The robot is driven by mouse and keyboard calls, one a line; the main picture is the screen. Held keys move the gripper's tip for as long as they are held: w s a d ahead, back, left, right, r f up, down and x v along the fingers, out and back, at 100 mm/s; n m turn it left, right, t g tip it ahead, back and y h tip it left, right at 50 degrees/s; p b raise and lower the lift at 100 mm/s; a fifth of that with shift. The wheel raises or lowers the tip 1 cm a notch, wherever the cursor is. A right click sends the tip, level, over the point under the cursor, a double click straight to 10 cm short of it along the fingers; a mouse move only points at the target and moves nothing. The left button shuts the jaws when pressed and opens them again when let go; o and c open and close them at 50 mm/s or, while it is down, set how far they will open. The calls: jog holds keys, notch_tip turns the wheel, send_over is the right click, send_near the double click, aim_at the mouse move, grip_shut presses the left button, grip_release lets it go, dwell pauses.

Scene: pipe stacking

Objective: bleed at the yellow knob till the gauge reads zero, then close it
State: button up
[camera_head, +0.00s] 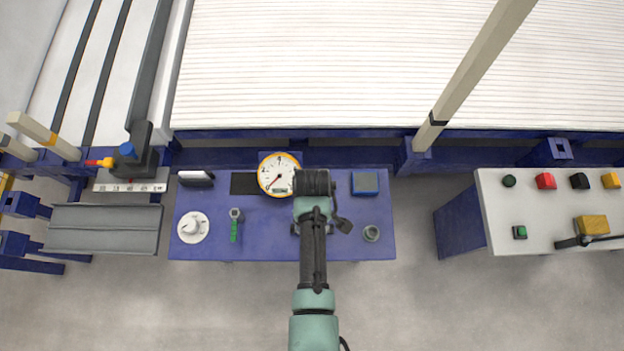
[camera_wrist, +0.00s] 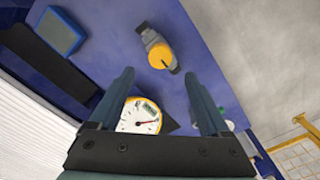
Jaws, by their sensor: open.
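The yellow knob (camera_wrist: 160,56) sits on a grey fitting on the blue bench top, in the wrist view. It lies ahead of and between the fingertips of my open gripper (camera_wrist: 159,76), apart from them. In the head view my arm seems to hide the knob, and my gripper (camera_head: 314,184) is over the bench. The round white gauge (camera_head: 279,176) with a yellow rim is just left of my gripper. Its needle appears to point lower left; the exact reading is too small to tell. The gauge also shows between my fingers in the wrist view (camera_wrist: 138,112).
The blue bench (camera_head: 270,248) carries a white dial (camera_head: 192,227), a green-handled valve (camera_head: 236,223), a blue square box (camera_head: 365,184) and a grey round fitting (camera_head: 371,233). A button panel (camera_head: 540,235) stands to the right, with a gap between.

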notch_tip(320, 180, up, 5)
jog(key=shift+f+p, duration=0.1)
jog(key=shift+p, duration=0.25)
dwell(0.7)
jog(key=f+b, duration=0.1)
jog(key=b, duration=0.6)
jog(key=shift+w, duration=0.15)
jog(key=f+b, duration=0.2)
jog(key=f, duration=0.4)
jog(key=f+b, duration=0.2)
jog(key=f, duration=0.4)
jog(key=shift+s, duration=0.2)
